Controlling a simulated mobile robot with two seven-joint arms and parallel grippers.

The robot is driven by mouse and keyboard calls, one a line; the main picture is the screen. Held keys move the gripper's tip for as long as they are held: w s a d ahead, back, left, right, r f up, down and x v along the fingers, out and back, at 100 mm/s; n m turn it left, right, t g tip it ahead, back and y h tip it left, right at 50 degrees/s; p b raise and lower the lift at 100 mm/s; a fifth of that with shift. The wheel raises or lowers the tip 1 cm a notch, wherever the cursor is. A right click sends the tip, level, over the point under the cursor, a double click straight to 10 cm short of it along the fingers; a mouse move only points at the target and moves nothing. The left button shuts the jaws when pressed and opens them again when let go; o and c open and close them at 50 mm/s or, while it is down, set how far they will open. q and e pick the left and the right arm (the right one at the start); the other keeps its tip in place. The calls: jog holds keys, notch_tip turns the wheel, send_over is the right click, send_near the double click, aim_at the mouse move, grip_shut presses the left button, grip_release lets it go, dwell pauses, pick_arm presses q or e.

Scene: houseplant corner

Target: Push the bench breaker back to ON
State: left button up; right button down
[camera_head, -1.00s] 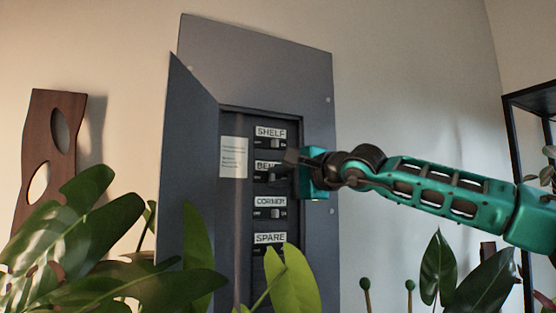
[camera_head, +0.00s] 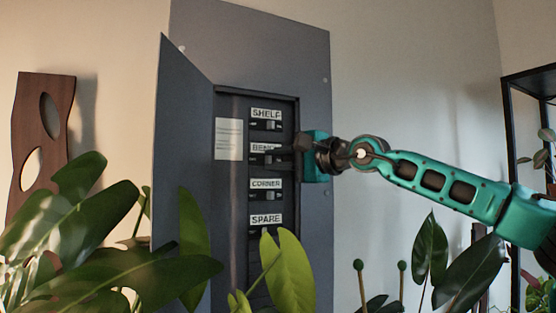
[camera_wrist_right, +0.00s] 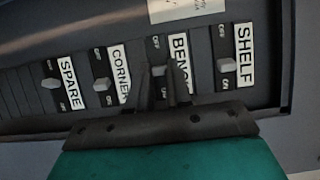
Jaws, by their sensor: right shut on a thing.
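The bench breaker is the second switch down in the grey panel, under the label BENCH (camera_head: 262,148). Its light lever (camera_wrist_right: 158,70) shows between the dark fingers in the right wrist view, between the OFF and ON marks. I cannot tell its exact setting. My right gripper (camera_head: 284,151) reaches in from the right, its fingers at the bench row. In the wrist view the right gripper (camera_wrist_right: 158,82) is shut on the bench breaker's lever, partly hiding it. My left gripper is not in view.
The shelf breaker (camera_wrist_right: 226,65) and corner breaker (camera_wrist_right: 102,84) flank the bench one closely; the spare breaker (camera_wrist_right: 50,83) is farther left. The panel's open door (camera_head: 182,150) stands at left. Leaves (camera_head: 288,272) rise in front of the panel's lower part. A black shelf (camera_head: 528,85) stands at right.

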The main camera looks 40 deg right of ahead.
jog(key=c, duration=1)
grip_release()
jog(key=shift+c, duration=0.2)
jog(key=shift+s, duration=0.1)
jog(key=shift+s+b, duration=0.5)
jog(key=shift+s, duration=0.15)
jog(key=s+d+b, duration=0.2)
jog(key=s+b, duration=0.4)
jog(key=s, duration=0.5)
jog(key=shift+s, duration=0.1)
